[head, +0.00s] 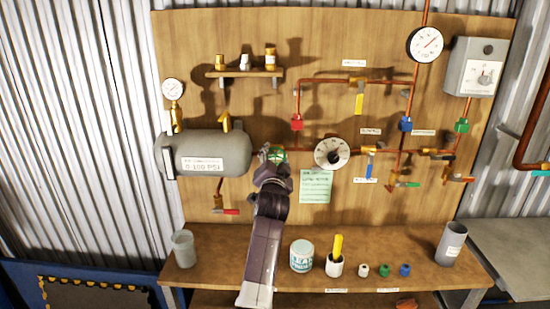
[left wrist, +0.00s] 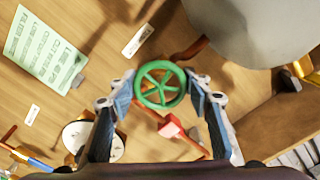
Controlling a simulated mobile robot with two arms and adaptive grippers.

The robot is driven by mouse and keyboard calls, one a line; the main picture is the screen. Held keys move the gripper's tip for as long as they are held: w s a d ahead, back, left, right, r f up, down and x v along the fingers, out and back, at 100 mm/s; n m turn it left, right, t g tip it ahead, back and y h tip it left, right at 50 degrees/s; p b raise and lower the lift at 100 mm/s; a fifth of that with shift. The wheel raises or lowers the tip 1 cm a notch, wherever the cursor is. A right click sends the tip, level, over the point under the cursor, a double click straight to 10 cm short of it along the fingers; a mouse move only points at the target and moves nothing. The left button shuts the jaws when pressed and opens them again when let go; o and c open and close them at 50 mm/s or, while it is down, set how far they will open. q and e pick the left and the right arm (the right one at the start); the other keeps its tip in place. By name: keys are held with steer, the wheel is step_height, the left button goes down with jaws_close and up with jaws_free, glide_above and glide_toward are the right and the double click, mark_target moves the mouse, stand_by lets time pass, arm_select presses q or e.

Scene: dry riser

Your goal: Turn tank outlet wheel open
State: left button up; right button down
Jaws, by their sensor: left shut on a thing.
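The green tank outlet wheel (left wrist: 159,85) is a spoked handwheel on the pipe beside the grey tank (head: 222,150). In the head view a bit of the wheel's green (head: 278,152) shows at the end of my left gripper (head: 272,163). In the left wrist view my left gripper (left wrist: 160,90) has one finger on each side of the wheel's rim and is shut on it. The tank also fills the top right of the left wrist view (left wrist: 250,30). My left arm hides part of the wheel and pipe in the head view. My right gripper is not in view.
A round dial (head: 332,153) and a green note (head: 316,186) are on the board right of the wheel. Copper pipes with coloured valve handles run farther right. The bench below holds a white tub (head: 302,255), cups and small caps. A small shelf (head: 245,73) is above.

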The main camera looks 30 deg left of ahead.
arm_select(q)
steer(key=o, duration=1.2)
steer(key=shift+c, duration=0.2)
steer(key=shift+s+d, duration=0.1)
steer(key=v, duration=1.2)
